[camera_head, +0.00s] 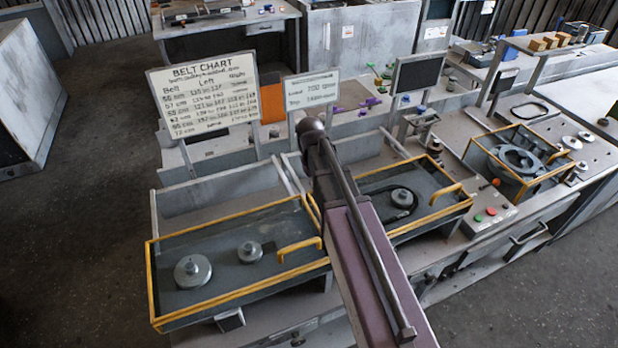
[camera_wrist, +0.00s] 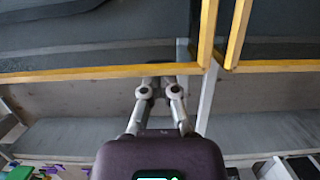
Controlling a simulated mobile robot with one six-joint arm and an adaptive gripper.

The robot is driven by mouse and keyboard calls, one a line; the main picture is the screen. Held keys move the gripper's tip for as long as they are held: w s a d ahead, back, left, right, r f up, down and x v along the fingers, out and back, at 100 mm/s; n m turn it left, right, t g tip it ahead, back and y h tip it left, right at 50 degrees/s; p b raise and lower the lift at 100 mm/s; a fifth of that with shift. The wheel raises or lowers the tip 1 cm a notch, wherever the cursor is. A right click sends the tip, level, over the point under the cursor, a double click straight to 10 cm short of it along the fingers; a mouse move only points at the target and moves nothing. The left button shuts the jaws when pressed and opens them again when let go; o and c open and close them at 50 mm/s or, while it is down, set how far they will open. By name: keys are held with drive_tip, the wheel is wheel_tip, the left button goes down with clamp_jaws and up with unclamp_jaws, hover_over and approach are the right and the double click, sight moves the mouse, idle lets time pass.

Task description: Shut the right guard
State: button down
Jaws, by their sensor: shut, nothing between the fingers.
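The right guard (camera_head: 460,207) is a yellow-framed cover with a yellow handle on its right. It appears to lie low over a bay with a pulley and dark belt (camera_head: 401,199); I cannot tell if it is fully shut. My arm hides its left part. In the wrist view, my gripper (camera_wrist: 158,84) is shut and empty, its fingertips close to a long yellow edge, apparently of the right guard (camera_wrist: 90,74). I cannot tell if they touch.
The left guard (camera_head: 240,301), also yellow-framed with a handle, lies over two pulleys. A belt chart board (camera_head: 206,95) and a smaller sign (camera_head: 311,90) stand behind. A button panel (camera_head: 486,217) is right of the right bay. Another yellow-framed box (camera_head: 515,160) stands farther right.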

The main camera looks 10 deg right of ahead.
drive_tip(key=shift+s+r, duration=0.15)
drive_tip(key=shift+r, duration=0.05)
idle(0.5)
drive_tip(key=p+v, duration=0.9)
drive_tip(key=shift+r+p, duration=0.3)
idle(0.7)
